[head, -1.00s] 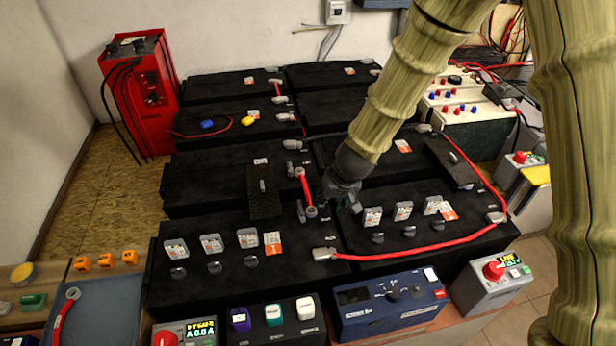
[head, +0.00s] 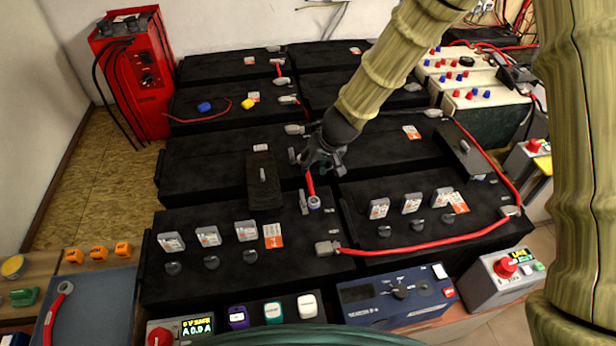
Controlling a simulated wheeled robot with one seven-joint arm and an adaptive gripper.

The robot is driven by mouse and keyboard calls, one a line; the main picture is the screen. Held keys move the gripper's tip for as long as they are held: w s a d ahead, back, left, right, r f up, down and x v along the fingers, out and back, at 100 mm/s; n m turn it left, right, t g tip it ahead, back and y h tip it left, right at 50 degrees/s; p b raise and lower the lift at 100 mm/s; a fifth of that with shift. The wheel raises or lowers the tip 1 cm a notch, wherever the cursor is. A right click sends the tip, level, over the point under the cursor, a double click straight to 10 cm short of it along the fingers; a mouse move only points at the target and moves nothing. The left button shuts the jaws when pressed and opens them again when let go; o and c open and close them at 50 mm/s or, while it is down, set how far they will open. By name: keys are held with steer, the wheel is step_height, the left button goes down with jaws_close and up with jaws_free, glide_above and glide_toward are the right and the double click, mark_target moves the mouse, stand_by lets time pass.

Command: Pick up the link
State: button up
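Another short red link (head: 56,309) with a ring terminal lies on the blue-grey mat (head: 100,300) at the lower left.
A grey post (head: 304,200) stands beside the link's near end. A black block (head: 264,182) stands to its left. A long red cable (head: 430,246) runs over the front batteries. Blue meter (head: 395,296) and grey instruments line the front edge.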

mark_target(308, 174)
steer(key=shift+w+a+f, duration=0.1)
steer(key=shift+a+f, duration=0.2)
steer(key=shift+f, duration=0.6)
steer(key=shift+a+f, duration=0.3)
steer(key=shift+f, duration=0.6)
steer(key=shift+x, duration=0.9)
jaws_close()
